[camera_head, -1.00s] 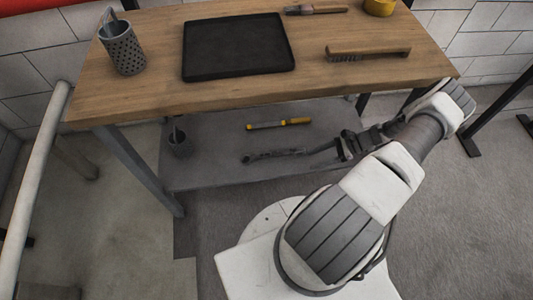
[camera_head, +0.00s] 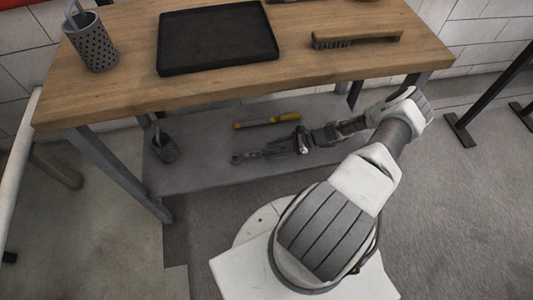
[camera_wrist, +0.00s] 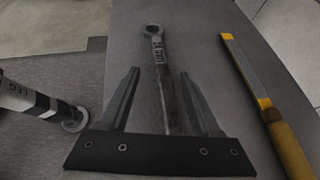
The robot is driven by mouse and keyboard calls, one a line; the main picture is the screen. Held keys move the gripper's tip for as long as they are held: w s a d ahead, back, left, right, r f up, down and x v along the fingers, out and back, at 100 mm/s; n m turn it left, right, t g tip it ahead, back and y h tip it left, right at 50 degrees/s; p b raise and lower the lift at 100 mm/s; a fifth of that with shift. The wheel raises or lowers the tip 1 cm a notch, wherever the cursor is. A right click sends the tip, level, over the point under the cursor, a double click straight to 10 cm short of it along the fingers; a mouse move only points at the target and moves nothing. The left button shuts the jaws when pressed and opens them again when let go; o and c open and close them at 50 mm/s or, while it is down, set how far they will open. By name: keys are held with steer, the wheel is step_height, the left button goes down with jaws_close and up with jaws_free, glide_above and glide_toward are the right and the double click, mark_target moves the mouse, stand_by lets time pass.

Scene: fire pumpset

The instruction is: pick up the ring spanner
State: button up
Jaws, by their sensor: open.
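The ring spanner (camera_head: 245,156) lies on the grey lower shelf under the wooden table, its ring end pointing left. In the wrist view the dark metal spanner (camera_wrist: 155,48) runs lengthwise, its ring at the far end and its shank between my fingers. My gripper (camera_wrist: 159,74) is open, with one finger on each side of the shank. I cannot tell whether either finger touches it. The near end of the spanner is hidden by the gripper body. In the head view my gripper (camera_head: 283,147) is over the spanner's right part.
A yellow-handled tool (camera_head: 267,121) lies behind the spanner; in the wrist view it is to the right. A dark holder (camera_head: 165,150) stands on the shelf's left. The wooden tabletop (camera_head: 300,80) is above, with a black tray (camera_head: 215,40), brush and mesh cup.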

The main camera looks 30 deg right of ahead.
mark_target(264, 152)
steer(key=x, duration=0.3)
steer(key=shift+w+a+f+b, duration=0.1)
steer(key=shift+w+f+b, duration=0.1)
steer(key=shift+b, duration=0.2)
steer(key=shift+r, duration=0.1)
jaws_close()
stand_by(0.9)
